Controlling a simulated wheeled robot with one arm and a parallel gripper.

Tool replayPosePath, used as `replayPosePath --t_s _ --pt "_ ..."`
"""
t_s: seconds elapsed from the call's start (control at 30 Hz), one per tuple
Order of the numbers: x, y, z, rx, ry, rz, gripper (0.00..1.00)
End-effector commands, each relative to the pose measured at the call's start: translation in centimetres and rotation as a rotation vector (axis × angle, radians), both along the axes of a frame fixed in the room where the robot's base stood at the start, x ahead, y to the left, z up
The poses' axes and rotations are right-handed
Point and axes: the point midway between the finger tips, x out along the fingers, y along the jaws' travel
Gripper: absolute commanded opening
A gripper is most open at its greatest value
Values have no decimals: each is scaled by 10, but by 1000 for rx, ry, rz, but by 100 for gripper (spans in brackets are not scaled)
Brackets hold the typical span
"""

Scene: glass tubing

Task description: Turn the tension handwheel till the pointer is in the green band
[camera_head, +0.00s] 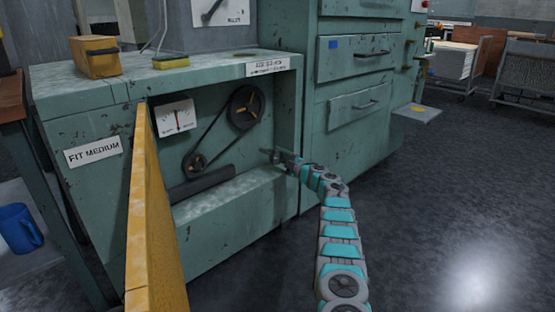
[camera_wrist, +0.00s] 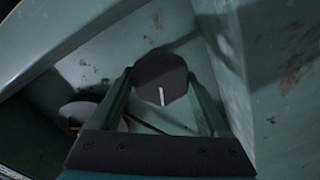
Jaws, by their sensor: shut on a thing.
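The tension handwheel (camera_wrist: 161,77) is a dark, round knob with a white mark in the wrist view. My gripper (camera_wrist: 160,88) is shut on it, one finger at each side. In the head view my gripper (camera_head: 270,154) reaches into the right side of the open green recess, and the handwheel cannot be made out there. The white gauge (camera_head: 176,122) hangs at the recess's upper left. A thin red mark stands near upright on its face; the green band and the pointer's place against it are too small to tell.
A belt links an upper pulley (camera_head: 245,107) and a lower pulley (camera_head: 196,163) left of my gripper. A yellow panel (camera_head: 150,215) stands out in front of the cabinet (camera_head: 80,185). Drawers (camera_head: 359,104) are at the right.

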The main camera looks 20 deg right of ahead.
Motion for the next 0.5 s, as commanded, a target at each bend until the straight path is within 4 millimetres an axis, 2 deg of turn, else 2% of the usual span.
replayPosePath --t_s 0.07,0.1,0.27,0.5 --pt "0 -2 -1 0 1 -5 23" --pt "0 -2 -1 0 1 -5 83" --pt "0 -1 0 -1 0 -3 100" --pt "0 -1 0 -1 0 -1 100"
